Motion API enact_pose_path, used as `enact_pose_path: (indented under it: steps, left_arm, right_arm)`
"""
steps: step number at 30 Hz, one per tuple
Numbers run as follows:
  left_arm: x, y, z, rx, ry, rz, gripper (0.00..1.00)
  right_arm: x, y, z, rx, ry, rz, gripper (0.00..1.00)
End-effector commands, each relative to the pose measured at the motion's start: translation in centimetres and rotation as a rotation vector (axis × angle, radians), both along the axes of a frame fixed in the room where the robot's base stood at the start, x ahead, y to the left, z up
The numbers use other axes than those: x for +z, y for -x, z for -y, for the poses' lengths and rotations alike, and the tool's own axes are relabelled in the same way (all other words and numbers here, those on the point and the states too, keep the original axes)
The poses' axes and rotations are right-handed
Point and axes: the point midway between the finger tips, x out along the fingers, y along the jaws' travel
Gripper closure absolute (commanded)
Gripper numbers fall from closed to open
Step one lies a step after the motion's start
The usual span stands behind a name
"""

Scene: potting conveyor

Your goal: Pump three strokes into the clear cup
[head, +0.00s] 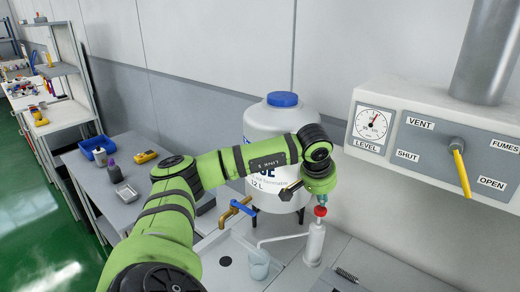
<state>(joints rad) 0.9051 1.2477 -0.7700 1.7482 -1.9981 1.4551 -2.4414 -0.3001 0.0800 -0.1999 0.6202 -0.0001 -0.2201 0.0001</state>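The clear cup (258,265) stands on the light counter by the sink, under the end of a thin white spout. The spout runs left from a white pump bottle (314,245), which stands upright with a red top (320,211). My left gripper (321,199) points down directly over the red top, touching it or very close to it. Its fingers are small and partly hidden by the wrist, so I cannot tell their opening. The cup's contents are not clear. My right gripper is out of view.
A white tank (270,125) with a blue cap stands behind my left arm, with a brass tap (234,208) in front. A wall panel with a gauge (370,126) and yellow lever (461,170) is at right. A dark spring-like piece (346,275) lies right of the pump.

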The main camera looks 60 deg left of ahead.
Motion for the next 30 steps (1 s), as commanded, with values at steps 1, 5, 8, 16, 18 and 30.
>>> enact_pose_path:
  steps: [1,5,8,16,18,30]
  left_arm:
    - [0.0,0.0,0.0,0.0,0.0,0.001,1.0]
    - [-0.3,0.0,0.0,0.0,0.0,0.001,1.0]
    - [-0.7,0.0,0.0,0.0,0.0,0.0,1.0]
    - [-1.7,0.0,0.0,0.0,0.0,0.001,1.0]
    - [-1.9,0.0,0.0,0.0,0.0,0.001,1.0]
    - [-3.5,0.1,0.0,0.0,0.001,-0.005,1.0]
  right_arm:
    - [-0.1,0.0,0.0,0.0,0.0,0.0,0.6]
    - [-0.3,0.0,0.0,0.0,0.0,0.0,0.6]
    - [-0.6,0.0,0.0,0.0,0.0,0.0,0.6]
    - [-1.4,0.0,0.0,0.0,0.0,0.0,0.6]
    - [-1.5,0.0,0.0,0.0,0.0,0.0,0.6]
    - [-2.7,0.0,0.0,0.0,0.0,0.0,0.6]
